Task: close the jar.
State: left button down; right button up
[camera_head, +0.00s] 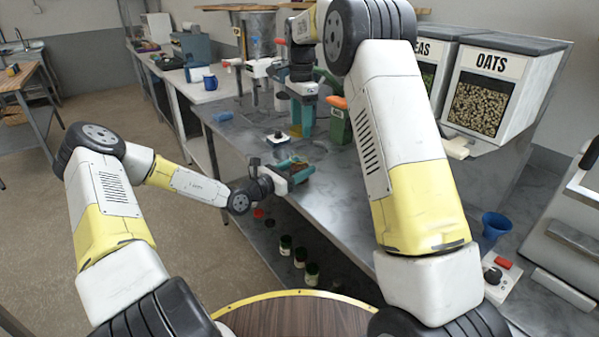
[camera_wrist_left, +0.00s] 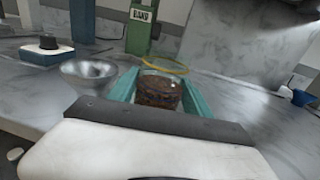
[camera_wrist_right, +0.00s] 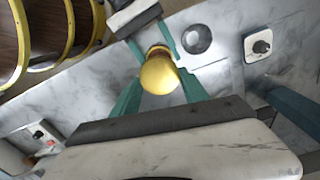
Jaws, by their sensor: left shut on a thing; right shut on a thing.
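The jar, a clear vessel with dark brown contents, sits between my left gripper's teal fingers in the left wrist view (camera_wrist_left: 158,92). My left gripper (camera_head: 297,172) is shut on the jar beside the steel table's near edge. A thin yellow ring (camera_wrist_left: 180,67) shows just behind the jar's top. My right gripper (camera_head: 298,122) points down and is shut on a round yellow lid, clear between its fingers in the right wrist view (camera_wrist_right: 158,75). In that view the lid overlaps the jar and my left gripper (camera_wrist_right: 150,40) beyond it. I cannot tell the gap between them.
A small metal bowl (camera_wrist_left: 88,70) and a white-blue box with a dark knob (camera_wrist_right: 260,45) stand near the jar. A green bin (camera_head: 340,125) is behind. The oats dispenser (camera_head: 490,90) is at right. Several small jars (camera_head: 299,257) stand below the table edge.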

aim_at(299, 167)
jog(key=shift+f, duration=2.5)
jog(key=shift+f, duration=0.9)
jog(key=shift+f, duration=0.55)
jog(key=m, duration=2.2)
jog(key=shift+s+a+m, duration=0.2)
jog(key=shift+s+m, duration=0.15)
jog(key=shift+m, duration=0.05)
